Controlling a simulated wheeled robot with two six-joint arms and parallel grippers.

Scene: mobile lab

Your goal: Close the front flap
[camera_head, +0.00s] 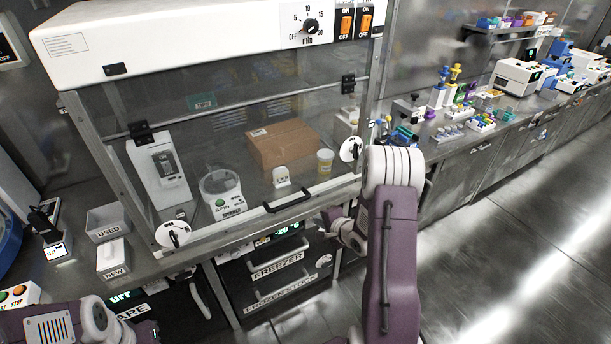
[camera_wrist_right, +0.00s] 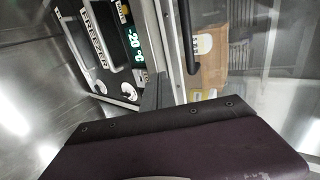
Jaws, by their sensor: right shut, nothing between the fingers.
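The front flap (camera_head: 262,172) is the clear lower pane of the white-topped cabinet, hinged at a middle rail. It hangs down with its black handle (camera_head: 287,203) close above the bench edge; I cannot tell whether a small gap remains at the bottom. The handle also shows in the right wrist view (camera_wrist_right: 187,38). My right gripper (camera_head: 333,217) is shut and empty, just right of and below the handle, partly hidden by its own wrist. My left arm shows at the bottom left, but its gripper is out of view.
Behind the pane are a cardboard box (camera_head: 283,143), a spinner (camera_head: 219,190) and a small yellow-and-white cup (camera_head: 325,162). Freezer drawers (camera_head: 277,262) sit below the bench. Used and new bins (camera_head: 105,221) stand to the left. The floor at right is clear.

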